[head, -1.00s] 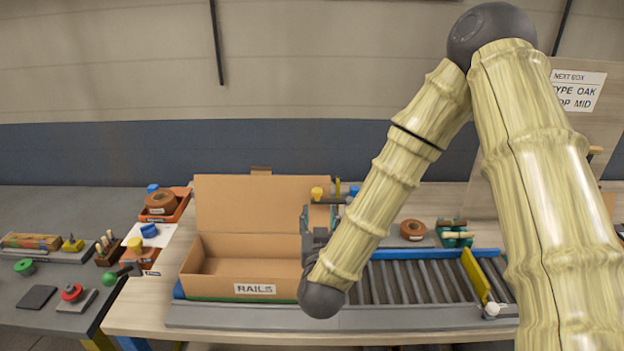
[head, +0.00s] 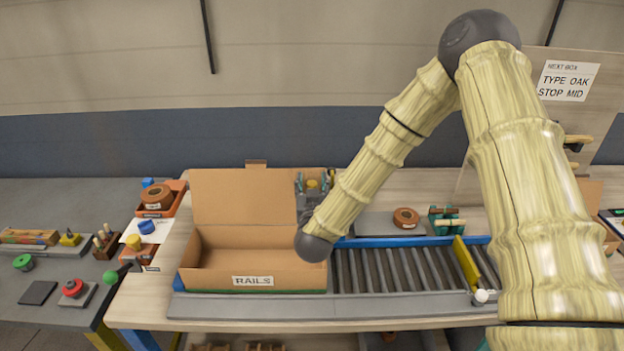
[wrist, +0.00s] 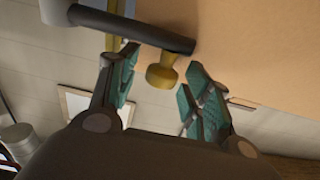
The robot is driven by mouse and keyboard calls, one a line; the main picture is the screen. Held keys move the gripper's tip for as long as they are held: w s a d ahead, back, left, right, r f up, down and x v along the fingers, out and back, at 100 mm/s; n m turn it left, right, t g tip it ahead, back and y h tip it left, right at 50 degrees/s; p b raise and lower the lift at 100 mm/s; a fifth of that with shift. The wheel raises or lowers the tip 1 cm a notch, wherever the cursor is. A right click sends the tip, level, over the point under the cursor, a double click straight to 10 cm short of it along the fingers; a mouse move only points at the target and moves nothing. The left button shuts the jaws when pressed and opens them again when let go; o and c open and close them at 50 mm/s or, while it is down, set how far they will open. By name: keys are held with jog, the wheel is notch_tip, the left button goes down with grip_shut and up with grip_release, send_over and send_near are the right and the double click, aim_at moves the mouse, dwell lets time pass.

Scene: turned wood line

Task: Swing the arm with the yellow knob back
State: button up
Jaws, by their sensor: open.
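The yellow knob (wrist: 162,74) shows in the wrist view, on the end of a dark grey arm (wrist: 135,29) that reaches in from a light grey pivot at the upper left. My gripper (wrist: 158,88) is open, with a teal-padded finger on each side of the knob. I cannot tell whether either finger touches it. In the head view the yellow knob (head: 312,184) shows small between the fingers of my gripper (head: 313,183), at the box's back right. The swing arm is mostly hidden there behind my gripper and arm.
An open cardboard box (head: 253,283) labelled RAILS sits on the conveyor's left end. Bare rollers (head: 400,268) run right to a yellow bar (head: 466,262). A brown tape roll (head: 405,218) and a green-and-wood item (head: 446,220) stand behind the rollers.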

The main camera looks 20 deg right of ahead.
jog(key=shift+w+d, duration=0.15)
jog(key=shift+w, duration=0.2)
grip_shut()
jog(key=shift+f, duration=0.1)
